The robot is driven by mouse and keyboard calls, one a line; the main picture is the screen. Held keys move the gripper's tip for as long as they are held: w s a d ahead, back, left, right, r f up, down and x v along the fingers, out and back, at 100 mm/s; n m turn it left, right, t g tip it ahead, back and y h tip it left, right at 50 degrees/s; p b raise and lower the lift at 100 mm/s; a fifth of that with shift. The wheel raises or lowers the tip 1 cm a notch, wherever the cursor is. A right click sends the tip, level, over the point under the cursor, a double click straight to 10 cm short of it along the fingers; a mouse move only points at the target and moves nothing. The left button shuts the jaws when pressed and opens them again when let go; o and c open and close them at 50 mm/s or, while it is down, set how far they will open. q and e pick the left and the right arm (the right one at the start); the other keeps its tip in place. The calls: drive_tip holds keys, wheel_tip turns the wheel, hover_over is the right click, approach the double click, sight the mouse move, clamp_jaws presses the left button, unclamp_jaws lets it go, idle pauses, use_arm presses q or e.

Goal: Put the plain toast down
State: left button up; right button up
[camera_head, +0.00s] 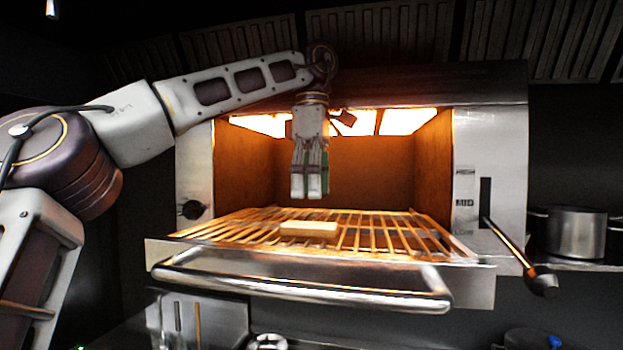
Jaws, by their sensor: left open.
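The plain toast (309,229), a pale flat slab, lies on the wire rack (385,238) of the grill, near the rack's front middle. My left gripper (310,196) points straight down above the toast, in front of the lit grill opening. It is open and apart from the toast, with a small gap between fingertips and slab. My left arm reaches in from the left, over the grill's top left. My right gripper is not in view.
The steel grill (490,140) has glowing panels inside its top. Its front handle bar (300,289) sticks out below the rack, and a lever (515,254) juts out at right. A steel pot (574,232) stands on a shelf at far right. The rack around the toast is bare.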

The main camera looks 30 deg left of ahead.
use_arm(q)
drive_tip(key=shift+r, duration=0.65)
idle(1.3)
